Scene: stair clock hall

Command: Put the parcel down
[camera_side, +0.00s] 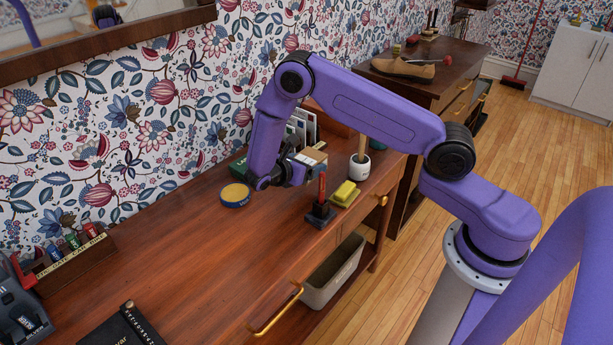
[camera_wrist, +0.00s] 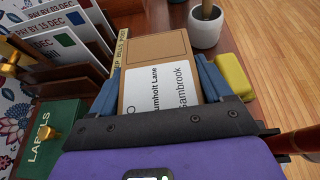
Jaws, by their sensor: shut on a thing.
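The parcel (camera_wrist: 155,47) is a brown cardboard box with a white address label, seen close in the wrist view. It also shows in the side view, small and partly hidden by my gripper (camera_side: 297,172). In the wrist view my gripper (camera_wrist: 158,75) has a blue finger on either side of the parcel and is shut on it. The parcel appears held above the wooden desk top (camera_side: 200,258), near the letter rack. Its underside is hidden, so the height of the gap is unclear.
A letter rack (camera_side: 301,122), green labels box (camera_wrist: 52,135), white pot (camera_side: 359,168), yellow sponge (camera_side: 345,193), dark-based red upright item (camera_side: 320,217) and round yellow-topped tin (camera_side: 235,195) surround my gripper. A black notebook (camera_side: 128,328) lies at the near left. The desk's middle is clear.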

